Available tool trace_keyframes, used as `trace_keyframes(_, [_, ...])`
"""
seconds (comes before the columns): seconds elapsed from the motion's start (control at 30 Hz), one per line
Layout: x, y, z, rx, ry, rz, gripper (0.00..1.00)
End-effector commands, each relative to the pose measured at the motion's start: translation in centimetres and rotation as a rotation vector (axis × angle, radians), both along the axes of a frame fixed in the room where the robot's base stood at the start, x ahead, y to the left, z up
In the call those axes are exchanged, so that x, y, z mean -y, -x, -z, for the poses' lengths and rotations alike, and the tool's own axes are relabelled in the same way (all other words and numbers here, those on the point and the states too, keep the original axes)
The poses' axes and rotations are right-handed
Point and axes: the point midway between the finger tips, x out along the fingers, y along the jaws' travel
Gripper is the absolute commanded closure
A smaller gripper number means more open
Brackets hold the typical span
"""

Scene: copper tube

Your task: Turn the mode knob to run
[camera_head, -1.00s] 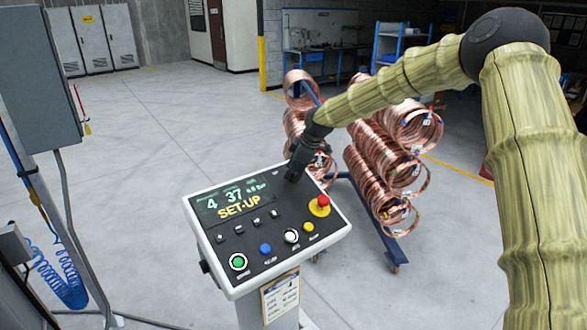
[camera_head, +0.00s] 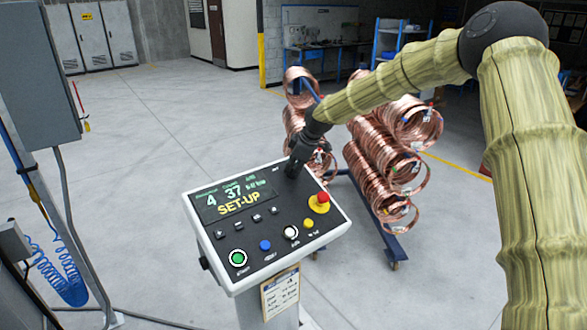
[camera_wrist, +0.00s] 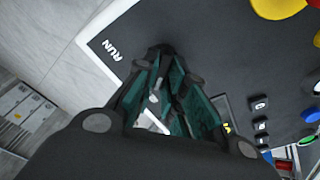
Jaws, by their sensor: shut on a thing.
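The control console (camera_head: 330,222) has a dark sloped panel, and its display (camera_head: 235,197) reads SET-UP. My gripper (camera_head: 293,172) is at the panel's upper right corner, reaching down to its surface. In the wrist view, my gripper's dark, green-lined fingers (camera_wrist: 165,75) are closed together at the panel, beside a white RUN label (camera_wrist: 117,50). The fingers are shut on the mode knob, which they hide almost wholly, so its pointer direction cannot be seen.
A red emergency stop (camera_head: 320,200) on a yellow base stands right of my gripper. Copper coils (camera_head: 385,155) stand behind the console. Open floor lies left.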

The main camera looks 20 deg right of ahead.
Motion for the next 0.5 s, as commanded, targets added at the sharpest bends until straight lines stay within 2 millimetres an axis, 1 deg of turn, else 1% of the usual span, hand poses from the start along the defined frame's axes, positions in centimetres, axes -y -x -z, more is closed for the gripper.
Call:
trace_keyframes(0.17, [-0.04, -0.11, 0.22, -0.013, -0.039, 0.095, 1.00])
trace_keyframes(0.5, [0.08, -0.26, 0.11, -0.054, -0.155, 0.377, 1.00])
